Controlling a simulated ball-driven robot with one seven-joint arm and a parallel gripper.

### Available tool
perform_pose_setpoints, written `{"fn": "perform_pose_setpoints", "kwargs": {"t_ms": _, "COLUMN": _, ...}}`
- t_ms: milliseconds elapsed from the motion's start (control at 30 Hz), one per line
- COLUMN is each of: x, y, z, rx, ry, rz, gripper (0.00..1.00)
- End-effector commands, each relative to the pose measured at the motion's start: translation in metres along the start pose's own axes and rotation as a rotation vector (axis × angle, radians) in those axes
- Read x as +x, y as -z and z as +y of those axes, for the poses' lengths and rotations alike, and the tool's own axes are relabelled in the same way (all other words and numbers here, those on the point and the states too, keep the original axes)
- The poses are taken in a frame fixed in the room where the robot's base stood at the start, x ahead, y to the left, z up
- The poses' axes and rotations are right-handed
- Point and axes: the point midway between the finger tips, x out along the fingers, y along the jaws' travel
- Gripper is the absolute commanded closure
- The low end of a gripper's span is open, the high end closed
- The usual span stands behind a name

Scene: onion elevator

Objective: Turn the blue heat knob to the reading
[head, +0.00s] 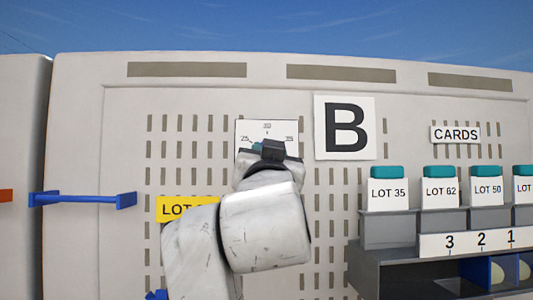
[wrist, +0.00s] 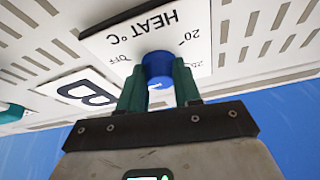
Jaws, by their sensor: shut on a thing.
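The blue heat knob (wrist: 157,68) sits on a white dial plate marked HEAT °C (wrist: 110,40) in the wrist view, where the plate appears upside down. OFF and 20 can be read beside the knob, and another mark is partly hidden. In the head view the dial plate (head: 282,128) shows above my arm, with 25, 30 and 35 along its top; the knob is hidden there. My gripper (wrist: 160,85) has its two green fingers on either side of the knob, shut on it. A small white pointer mark shows on the knob's face; its exact reading is unclear.
A large B sign (head: 345,128) is on the wall right of the dial. Card holders with teal-topped lot cards (head: 387,188) stand at the right above a grey shelf (head: 385,258). A yellow LOT label (head: 175,208) is partly behind my arm. A blue bar handle (head: 80,199) sticks out at left.

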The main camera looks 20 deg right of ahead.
Motion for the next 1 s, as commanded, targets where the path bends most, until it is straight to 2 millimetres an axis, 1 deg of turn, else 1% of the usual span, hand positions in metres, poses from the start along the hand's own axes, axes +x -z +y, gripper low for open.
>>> {"fn": "perform_pose_setpoints", "kwargs": {"t_ms": 200, "x": 0.0009, "y": 0.0013, "z": 0.0023, "rx": -0.17, "ry": 0.069, "rz": -0.002, "gripper": 0.98}}
{"fn": "perform_pose_setpoints", "kwargs": {"t_ms": 500, "x": 0.0008, "y": 0.0008, "z": 0.0031, "rx": -0.332, "ry": 0.137, "rz": -0.004, "gripper": 0.98}}
{"fn": "perform_pose_setpoints", "kwargs": {"t_ms": 733, "x": 0.0004, "y": 0.0004, "z": 0.0036, "rx": -0.389, "ry": 0.16, "rz": -0.003, "gripper": 0.98}}
{"fn": "perform_pose_setpoints", "kwargs": {"t_ms": 1000, "x": 0.0001, "y": -0.0003, "z": 0.0031, "rx": -0.403, "ry": 0.168, "rz": -0.003, "gripper": 0.98}}
